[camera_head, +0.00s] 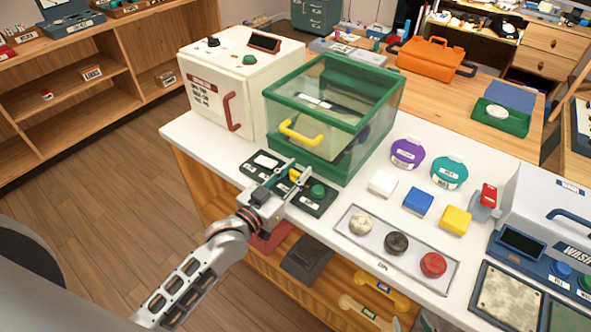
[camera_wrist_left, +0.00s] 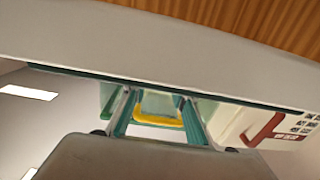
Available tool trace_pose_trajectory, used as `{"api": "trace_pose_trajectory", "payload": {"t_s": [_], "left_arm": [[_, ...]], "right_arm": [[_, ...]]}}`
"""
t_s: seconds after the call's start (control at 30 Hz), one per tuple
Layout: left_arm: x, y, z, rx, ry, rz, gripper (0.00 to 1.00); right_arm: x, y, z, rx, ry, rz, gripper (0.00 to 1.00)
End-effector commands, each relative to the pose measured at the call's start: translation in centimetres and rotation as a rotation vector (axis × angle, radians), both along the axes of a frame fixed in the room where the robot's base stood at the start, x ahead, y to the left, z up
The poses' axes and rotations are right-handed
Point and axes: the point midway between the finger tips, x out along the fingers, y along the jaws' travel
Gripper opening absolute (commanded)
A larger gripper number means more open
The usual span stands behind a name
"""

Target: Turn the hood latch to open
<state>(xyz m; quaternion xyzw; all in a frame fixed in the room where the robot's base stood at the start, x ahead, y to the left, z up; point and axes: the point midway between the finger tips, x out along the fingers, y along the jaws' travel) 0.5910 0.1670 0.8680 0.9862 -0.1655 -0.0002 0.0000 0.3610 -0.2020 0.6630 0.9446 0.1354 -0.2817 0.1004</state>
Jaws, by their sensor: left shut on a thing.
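The hood (camera_head: 335,115) is a clear box with a green frame and a yellow handle (camera_head: 300,133) on its front. It looks closed. A dark green control panel (camera_head: 262,172) lies in front of it, with a white label, a yellow latch (camera_head: 295,174) and a green round button (camera_head: 318,190). My left gripper (camera_head: 292,177) reaches over the panel with its fingers on either side of the yellow latch, shut on it. The fingers partly hide the latch, so its exact angle is unclear. The left wrist view shows the hood's yellow handle (camera_wrist_left: 160,122). My right gripper is out of view.
A white machine with a red handle (camera_head: 229,112) stands left of the hood. Right of it are purple (camera_head: 407,153) and teal round containers, coloured blocks and a tray with three knobs (camera_head: 397,243). A washer-like device (camera_head: 550,225) stands at far right.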

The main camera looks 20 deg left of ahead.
Motion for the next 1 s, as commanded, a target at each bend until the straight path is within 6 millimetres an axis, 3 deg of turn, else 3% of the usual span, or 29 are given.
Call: {"api": "trace_pose_trajectory", "payload": {"t_s": [0.13, 0.17, 0.2, 0.23, 0.67, 1.0], "left_arm": [[0.1, 0.1, 0.3, -0.003, -0.008, 0.001, 0.05], [0.1, 0.1, 0.3, -0.003, -0.008, 0.001, 0.32], [0.1, 0.1, 0.3, -0.002, -0.007, 0.001, 0.42], [0.1, 0.1, 0.3, -0.002, -0.007, 0.000, 0.44], [-0.6, 0.2, 0.0, 0.000, 0.000, -0.001, 0.44], [-6.5, 2.3, -0.1, 0.001, 0.001, -0.001, 0.44]], "right_arm": [[0.1, 0.0, 0.1, 0.000, -0.002, -0.001, 0.40], [0.1, 0.0, 0.1, 0.001, -0.002, -0.001, 0.40], [0.1, 0.0, 0.1, 0.000, -0.002, -0.001, 0.40], [0.1, 0.0, 0.1, 0.000, -0.002, -0.001, 0.40], [0.1, -0.2, -0.2, -0.004, 0.002, -0.002, 0.40], [0.0, -0.1, -0.1, -0.001, 0.000, -0.002, 0.40]]}}
